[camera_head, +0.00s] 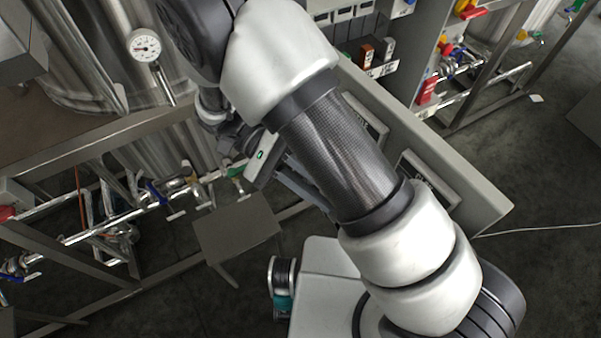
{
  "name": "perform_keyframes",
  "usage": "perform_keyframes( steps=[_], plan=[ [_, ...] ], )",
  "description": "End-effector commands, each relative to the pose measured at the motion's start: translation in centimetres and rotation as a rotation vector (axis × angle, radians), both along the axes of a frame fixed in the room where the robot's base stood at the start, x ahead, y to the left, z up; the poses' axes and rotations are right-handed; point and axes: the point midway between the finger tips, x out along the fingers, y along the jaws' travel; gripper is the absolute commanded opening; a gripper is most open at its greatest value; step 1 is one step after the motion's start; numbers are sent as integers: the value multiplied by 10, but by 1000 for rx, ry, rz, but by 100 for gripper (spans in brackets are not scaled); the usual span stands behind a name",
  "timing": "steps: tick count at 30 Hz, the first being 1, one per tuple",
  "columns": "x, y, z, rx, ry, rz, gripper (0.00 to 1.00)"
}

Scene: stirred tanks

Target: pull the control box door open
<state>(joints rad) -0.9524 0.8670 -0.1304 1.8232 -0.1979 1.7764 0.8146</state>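The grey control box (428,48) stands at the top, right of centre, and its inside shows with rows of labelled parts. Its grey door (470,178) stands swung well out from the box, reaching down and right toward my base. Dark framed panels (430,178) sit on the door face turned toward my arm. My gripper (293,183) is partly visible below and behind the arm, left of the door. Its fingertips are mostly hidden, so its opening and any contact are unclear.
A steel tank with a round gauge (145,45) and a pipe frame (75,235) with valves fill the left. A grey stool (236,230) stands below my gripper. More pipes and valves (470,70) are at upper right. Floor at right is mostly clear, with a thin white cable (540,228).

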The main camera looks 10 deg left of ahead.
Motion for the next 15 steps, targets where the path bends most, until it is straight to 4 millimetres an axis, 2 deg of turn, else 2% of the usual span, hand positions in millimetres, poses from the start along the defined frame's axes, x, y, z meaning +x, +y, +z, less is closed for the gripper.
perform_keyframes(
  steps=[1,6,10,15],
  plan=[
    [5,10,0,3,-2,1,16],
    [19,35,7,2,-1,1,16],
    [25,46,11,0,-1,0,16],
    [27,51,13,0,0,0,16]
  ],
)
